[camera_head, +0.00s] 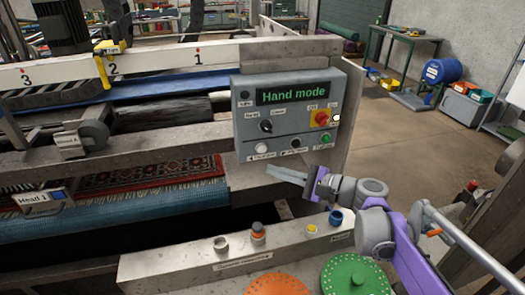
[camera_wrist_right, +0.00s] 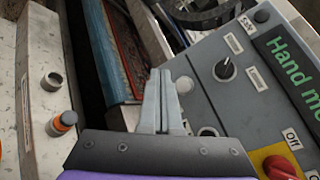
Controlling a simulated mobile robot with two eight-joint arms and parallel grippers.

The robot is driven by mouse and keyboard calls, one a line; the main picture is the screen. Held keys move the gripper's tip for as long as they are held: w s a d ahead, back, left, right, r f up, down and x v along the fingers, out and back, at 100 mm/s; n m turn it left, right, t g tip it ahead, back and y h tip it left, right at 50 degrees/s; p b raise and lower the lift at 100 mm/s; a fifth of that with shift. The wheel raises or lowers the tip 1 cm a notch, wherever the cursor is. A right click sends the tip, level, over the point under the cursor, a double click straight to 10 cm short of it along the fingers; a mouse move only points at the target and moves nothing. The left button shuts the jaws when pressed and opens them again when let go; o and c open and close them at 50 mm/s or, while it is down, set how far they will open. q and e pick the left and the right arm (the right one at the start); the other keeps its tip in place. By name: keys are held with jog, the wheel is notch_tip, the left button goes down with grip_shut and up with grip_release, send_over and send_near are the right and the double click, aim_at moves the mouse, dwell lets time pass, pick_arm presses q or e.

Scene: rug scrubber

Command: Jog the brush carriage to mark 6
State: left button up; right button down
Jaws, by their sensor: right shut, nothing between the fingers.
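The control panel (camera_head: 288,110) faces me, its display (camera_head: 291,92) reading "Hand mode". It carries a black selector knob (camera_head: 266,126), a red switch on a yellow plate (camera_head: 322,118), a white button (camera_head: 262,148), a dark button (camera_head: 295,142) and a green button (camera_head: 326,137). My right gripper (camera_head: 270,171) is shut and empty, just below the panel's lower edge; its closed tips (camera_wrist_right: 160,73) show beside the panel in the wrist view. The brush carriage (camera_head: 65,35) is at upper left, with a yellow pointer (camera_head: 102,72) just left of mark 2 on the scale. Mark 6 is out of view. My left gripper is not in view.
A red patterned rug (camera_head: 150,178) lies on the machine bed. A front ledge (camera_head: 190,260) holds several small knobs; orange (camera_head: 278,285) and green (camera_head: 357,276) discs lie in front. Open floor (camera_head: 385,130) is at right.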

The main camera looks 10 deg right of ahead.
aim_at(262, 149)
jog(key=shift+w+a, duration=0.1)
jog(key=shift+w, duration=2.7)
jog(key=shift+w, duration=0.15)
jog(key=shift+w, duration=0.25)
